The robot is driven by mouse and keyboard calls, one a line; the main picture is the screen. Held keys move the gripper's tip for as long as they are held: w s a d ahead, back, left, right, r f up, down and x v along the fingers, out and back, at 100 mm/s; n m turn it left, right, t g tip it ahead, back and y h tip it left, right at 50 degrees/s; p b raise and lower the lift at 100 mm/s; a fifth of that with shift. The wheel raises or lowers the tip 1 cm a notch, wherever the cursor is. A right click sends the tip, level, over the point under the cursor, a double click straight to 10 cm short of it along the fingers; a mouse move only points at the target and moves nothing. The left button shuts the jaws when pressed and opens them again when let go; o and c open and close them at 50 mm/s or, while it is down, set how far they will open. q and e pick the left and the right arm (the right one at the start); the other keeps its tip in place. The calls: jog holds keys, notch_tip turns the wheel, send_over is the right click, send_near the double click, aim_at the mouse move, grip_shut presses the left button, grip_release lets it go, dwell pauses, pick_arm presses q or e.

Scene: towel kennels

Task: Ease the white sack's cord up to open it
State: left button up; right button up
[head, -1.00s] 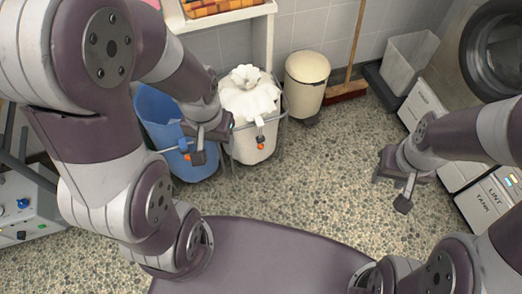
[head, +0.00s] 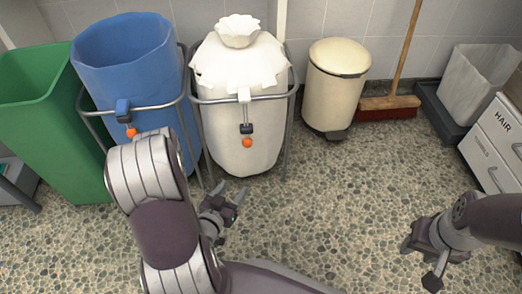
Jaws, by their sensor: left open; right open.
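The white sack (head: 245,154) stands upright in a grey metal frame (head: 203,140), with its top gathered into a ruffled tuft (head: 239,30). Its cord hangs down the front below a white tab, through a dark toggle (head: 247,128) to an orange ball (head: 247,143). My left gripper (head: 233,194) is open and empty, in front of and below the sack, apart from the cord. My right gripper (head: 419,267) is open and empty over the floor at the lower right, far from the sack.
A blue sack (head: 135,65) with a similar orange ball (head: 131,132) stands just left, and a green bin (head: 40,110) beyond it. A cream pedal bin (head: 335,85) and a broom (head: 388,107) stand to the right. Pebbled floor is free between my grippers.

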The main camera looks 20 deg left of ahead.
aim_at(245, 145)
pick_arm(q)
notch_tip(245, 145, up, 5)
jog(key=w+a+t, duration=0.1)
jog(key=t, duration=0.2)
jog(key=shift+y, duration=0.3)
jog(key=w+b, duration=0.2)
jog(key=w, duration=0.2)
jog(key=w+b, duration=0.2)
jog(key=w, duration=0.2)
jog(key=w+a+b, duration=0.1)
jog(key=w+b, duration=0.1)
jog(key=w, duration=0.1)
jog(key=shift+w+f, duration=0.15)
jog(key=shift+w, duration=0.7)
jog(key=shift+r, duration=0.2)
grip_shut()
notch_tip(245, 145, up, 10)
jog(key=p, duration=0.9)
jog(key=shift+p, duration=0.3)
jog(key=shift+a+f, duration=0.1)
jog(key=shift+f, duration=0.15)
